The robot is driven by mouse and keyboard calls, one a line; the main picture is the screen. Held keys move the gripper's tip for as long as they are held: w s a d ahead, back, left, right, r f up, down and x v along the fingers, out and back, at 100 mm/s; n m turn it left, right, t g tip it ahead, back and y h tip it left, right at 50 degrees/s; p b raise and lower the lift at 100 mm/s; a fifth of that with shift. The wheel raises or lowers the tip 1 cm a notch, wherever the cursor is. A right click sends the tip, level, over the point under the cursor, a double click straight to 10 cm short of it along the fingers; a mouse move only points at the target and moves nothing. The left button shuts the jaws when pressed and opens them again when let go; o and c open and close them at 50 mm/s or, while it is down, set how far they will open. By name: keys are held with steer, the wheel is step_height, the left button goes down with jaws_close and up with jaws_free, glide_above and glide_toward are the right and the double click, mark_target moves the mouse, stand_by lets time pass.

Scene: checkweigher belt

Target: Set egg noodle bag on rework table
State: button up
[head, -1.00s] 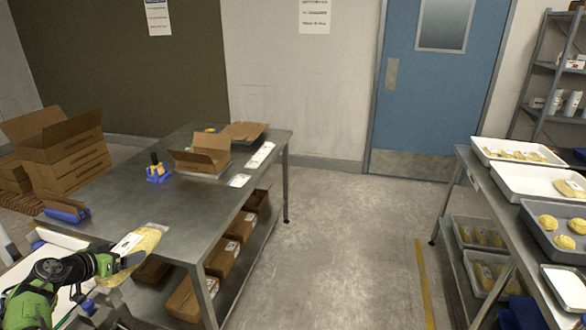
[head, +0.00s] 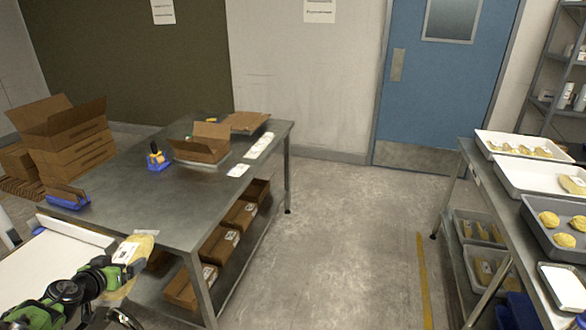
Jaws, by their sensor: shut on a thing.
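My gripper (head: 112,277) is at the lower left, shut on the egg noodle bag (head: 143,243), a clear bag of yellow contents with a white label. The bag is held tilted upward by the near corner of the steel table (head: 205,200), which I take to be the rework table. Whether the bag touches the table edge cannot be told. Part of the bag is hidden behind my gripper.
On the steel table stand an open carton (head: 200,145), a blue tape dispenser (head: 157,160) and white label sheets (head: 238,171). Bare steel lies in front of these. A white-topped belt (head: 60,268) is at the lower left. Another table with trays (head: 530,178) is at the right.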

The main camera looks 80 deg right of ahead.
steer(key=s+a+f+n+t+y, duration=0.1)
steer(key=a+f+n+t+y, duration=0.2)
steer(key=a, duration=0.7)
steer(key=s+a+f+n+t+y, duration=0.1)
steer(key=a+f+n+t+y, duration=0.2)
steer(key=a+n, duration=0.4)
steer(key=s+a+f+n+t+y, duration=0.2)
steer(key=a+f+n+t+y, duration=0.1)
steer(key=a, duration=1.1)
steer(key=f+n+y, duration=0.1)
steer(key=n+y, duration=0.1)
steer(key=y, duration=0.1)
steer(key=shift+a+f+n+t, duration=0.35)
steer(key=shift+n+t, duration=0.05)
steer(key=shift+w+r, duration=0.1)
